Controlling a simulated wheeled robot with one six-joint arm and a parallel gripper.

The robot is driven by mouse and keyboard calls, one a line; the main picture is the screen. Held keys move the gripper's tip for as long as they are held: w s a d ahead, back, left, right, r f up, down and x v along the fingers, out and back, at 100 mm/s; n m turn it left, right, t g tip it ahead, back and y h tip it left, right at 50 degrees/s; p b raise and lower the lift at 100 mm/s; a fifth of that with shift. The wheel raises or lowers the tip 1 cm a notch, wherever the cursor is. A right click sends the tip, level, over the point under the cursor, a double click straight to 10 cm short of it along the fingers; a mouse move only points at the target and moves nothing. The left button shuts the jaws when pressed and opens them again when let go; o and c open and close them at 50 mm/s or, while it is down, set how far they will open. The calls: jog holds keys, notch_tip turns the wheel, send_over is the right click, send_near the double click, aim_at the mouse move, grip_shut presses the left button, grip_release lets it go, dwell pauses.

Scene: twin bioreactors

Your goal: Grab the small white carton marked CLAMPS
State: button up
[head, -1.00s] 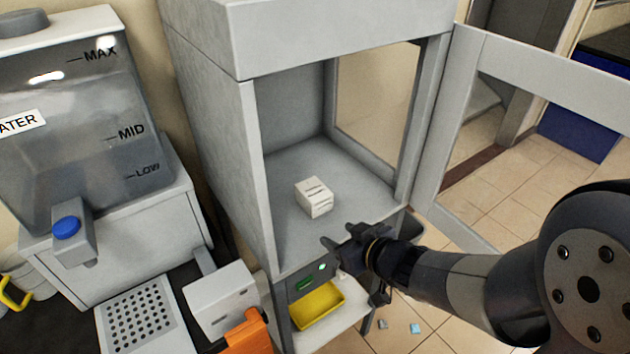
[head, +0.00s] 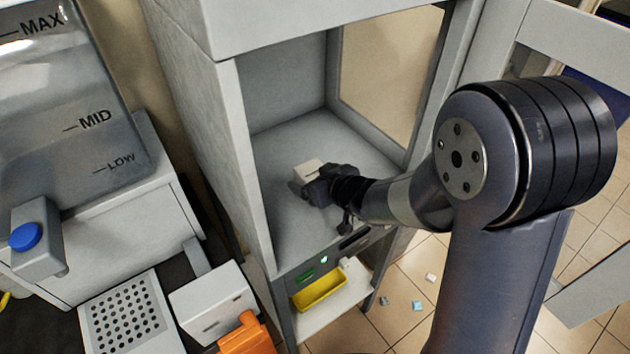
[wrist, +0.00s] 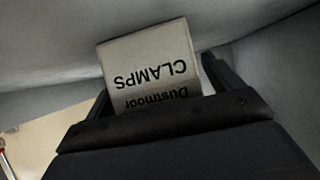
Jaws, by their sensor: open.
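The small white carton (head: 308,171) sits on the floor of the grey open-fronted cabinet, with my gripper covering part of it in the head view. In the wrist view the carton (wrist: 150,68) shows the words "Dustmoor CLAMPS" upside down. My gripper (head: 308,184) reaches into the cabinet at the carton. In the wrist view the fingers of my gripper (wrist: 158,82) are apart, one on each side of the carton. I cannot tell whether they touch it.
The cabinet (head: 262,215) has side walls close around my arm, and its glazed door (head: 570,45) stands open at right. A water tank (head: 70,110) stands at left. A yellow tray (head: 320,290) lies below the cabinet, and small bits lie on the tiled floor.

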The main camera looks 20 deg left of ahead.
jog(key=c, duration=1.1)
